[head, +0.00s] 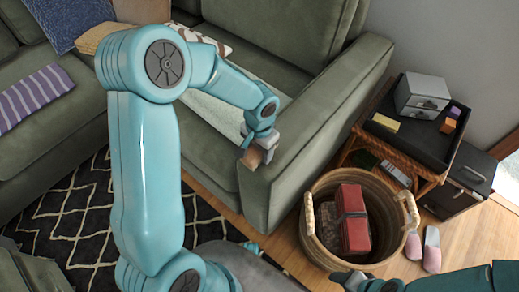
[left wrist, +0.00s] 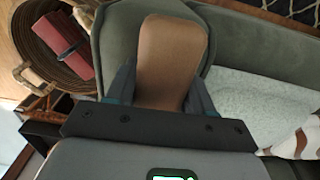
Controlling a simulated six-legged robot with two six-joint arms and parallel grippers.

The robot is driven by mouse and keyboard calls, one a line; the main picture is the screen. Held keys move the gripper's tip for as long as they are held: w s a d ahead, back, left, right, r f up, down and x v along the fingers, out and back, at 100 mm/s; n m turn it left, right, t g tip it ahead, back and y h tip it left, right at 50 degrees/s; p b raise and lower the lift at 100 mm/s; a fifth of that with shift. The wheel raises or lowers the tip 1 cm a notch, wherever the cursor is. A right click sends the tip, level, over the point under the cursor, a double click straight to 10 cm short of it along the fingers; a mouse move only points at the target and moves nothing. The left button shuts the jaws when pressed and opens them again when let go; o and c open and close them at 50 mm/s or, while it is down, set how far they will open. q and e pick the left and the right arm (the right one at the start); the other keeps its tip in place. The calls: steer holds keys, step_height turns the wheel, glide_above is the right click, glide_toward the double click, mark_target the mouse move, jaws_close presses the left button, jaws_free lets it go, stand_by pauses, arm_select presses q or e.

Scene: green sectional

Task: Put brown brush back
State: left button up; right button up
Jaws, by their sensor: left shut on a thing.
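My left gripper (head: 262,143) is over the front end of the green sofa's arm, to the left of the wicker basket. In the left wrist view my left gripper (left wrist: 160,85) is shut on the brown brush (left wrist: 172,55), whose broad, rounded brown surface shows between the fingers. In the head view only a small part of the brush (head: 253,157) shows below the gripper. The green sofa arm (head: 285,170) lies beneath and behind it. Part of my right arm shows at the bottom right, but the state of its gripper cannot be made out.
A round wicker basket (head: 315,245) with handles holds a red bundle (head: 354,215) with a dark strap. A side table with a black tray (head: 430,143) carries a grey box (head: 422,95) and small blocks. Pink slippers (head: 432,250) lie on the wooden floor.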

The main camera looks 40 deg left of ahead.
arm_select(q)
steer(key=shift+f, duration=0.25)
steer(key=o, duration=1.2)
steer(key=shift+r, duration=0.1)
steer(key=shift+r, duration=0.2)
step_height(320, 180, up, 12)
steer(key=p, duration=0.2)
steer(key=shift+p, duration=0.35)
steer(key=shift+s+f, duration=0.1)
